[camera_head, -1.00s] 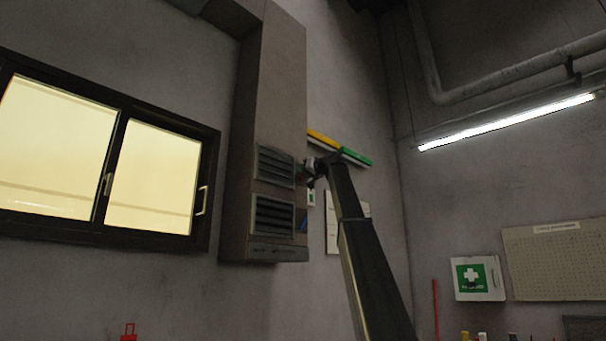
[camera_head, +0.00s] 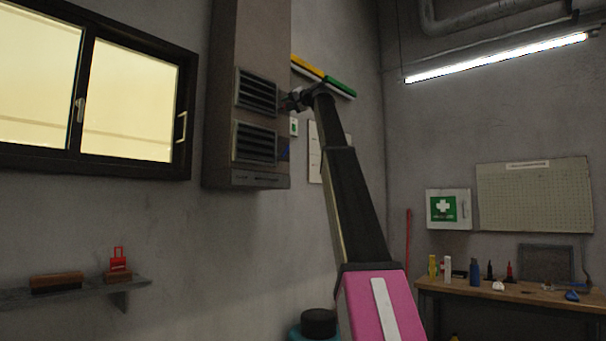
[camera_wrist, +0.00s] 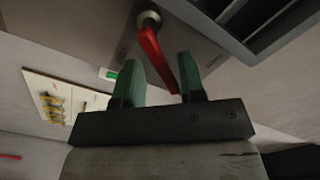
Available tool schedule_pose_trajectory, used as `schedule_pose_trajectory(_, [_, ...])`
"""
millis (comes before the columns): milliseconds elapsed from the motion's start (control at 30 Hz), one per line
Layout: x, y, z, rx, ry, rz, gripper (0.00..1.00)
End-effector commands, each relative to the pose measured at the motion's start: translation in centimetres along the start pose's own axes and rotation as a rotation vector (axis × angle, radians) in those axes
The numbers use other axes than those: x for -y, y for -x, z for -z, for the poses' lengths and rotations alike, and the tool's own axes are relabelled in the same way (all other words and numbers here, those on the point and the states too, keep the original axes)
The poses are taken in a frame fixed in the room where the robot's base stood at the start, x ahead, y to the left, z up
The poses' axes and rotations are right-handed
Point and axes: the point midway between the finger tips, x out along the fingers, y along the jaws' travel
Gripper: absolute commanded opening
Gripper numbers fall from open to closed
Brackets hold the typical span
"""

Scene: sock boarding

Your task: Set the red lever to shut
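The red lever (camera_wrist: 157,58) shows in the wrist view. In the head view my gripper (camera_head: 288,101) is small and dark beside the duct (camera_head: 243,60), at the vents' right edge. I cannot make out the lever there.
Louvred vents (camera_head: 256,92) are on the duct's face, close to my gripper. A yellow and green bar (camera_head: 322,75) is on the wall behind. A shelf (camera_head: 78,292) is at lower left, a workbench (camera_head: 510,290) at right. The wall below the duct is clear.

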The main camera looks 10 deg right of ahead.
Motion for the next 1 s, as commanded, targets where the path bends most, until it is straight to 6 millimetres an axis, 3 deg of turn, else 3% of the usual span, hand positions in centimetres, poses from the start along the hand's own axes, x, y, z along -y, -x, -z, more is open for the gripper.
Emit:
schedule_pose_trajectory(400, [-1.6,0.0,-0.3,0.000,-0.377,-0.001,0.36])
schedule_pose_trajectory(1000, [-1.6,9.8,-0.4,-0.003,-0.377,-0.001,0.36])
